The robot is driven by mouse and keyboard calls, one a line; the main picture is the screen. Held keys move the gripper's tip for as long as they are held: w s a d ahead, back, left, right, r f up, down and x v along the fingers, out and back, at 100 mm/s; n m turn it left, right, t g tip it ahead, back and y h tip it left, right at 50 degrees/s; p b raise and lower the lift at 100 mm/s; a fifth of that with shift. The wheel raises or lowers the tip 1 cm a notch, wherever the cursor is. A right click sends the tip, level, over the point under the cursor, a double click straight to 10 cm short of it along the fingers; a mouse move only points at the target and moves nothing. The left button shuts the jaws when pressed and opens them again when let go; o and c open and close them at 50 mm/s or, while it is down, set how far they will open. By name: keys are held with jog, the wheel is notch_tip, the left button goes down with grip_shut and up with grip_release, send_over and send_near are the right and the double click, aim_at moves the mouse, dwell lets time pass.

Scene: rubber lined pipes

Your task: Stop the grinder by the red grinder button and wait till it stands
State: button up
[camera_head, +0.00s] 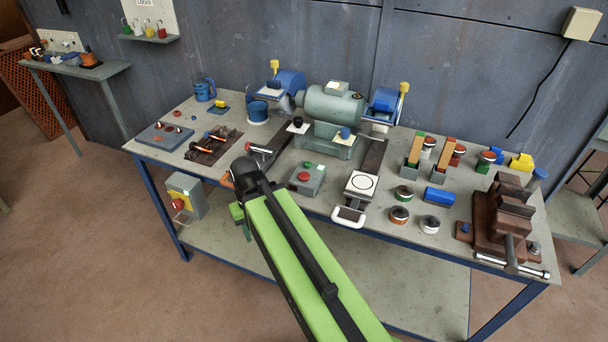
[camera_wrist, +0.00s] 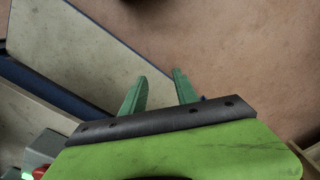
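The bench grinder (camera_head: 330,106) stands at the back middle of the workbench, a grey-green motor with a blue guard at each end. A single still does not show whether its wheels turn. A small grey-green box (camera_head: 317,183) on the bench in front of it carries a red button (camera_head: 304,176) and a green one. My gripper (camera_head: 240,218) is left of this box, by the bench's front edge, and points down. In the wrist view its two green fingers (camera_wrist: 160,76) are apart with nothing between them. A grey box with a red button (camera_wrist: 40,172) shows at that view's lower left corner.
A box with a yellow plate and red knob (camera_head: 183,197) hangs below the bench's left front. A brown vise (camera_head: 505,220) stands at the right. Small cylinders and blocks crowd the right half. The lower shelf (camera_head: 225,240) looks bare where visible.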

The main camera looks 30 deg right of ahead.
grip_shut()
dwell(1.5)
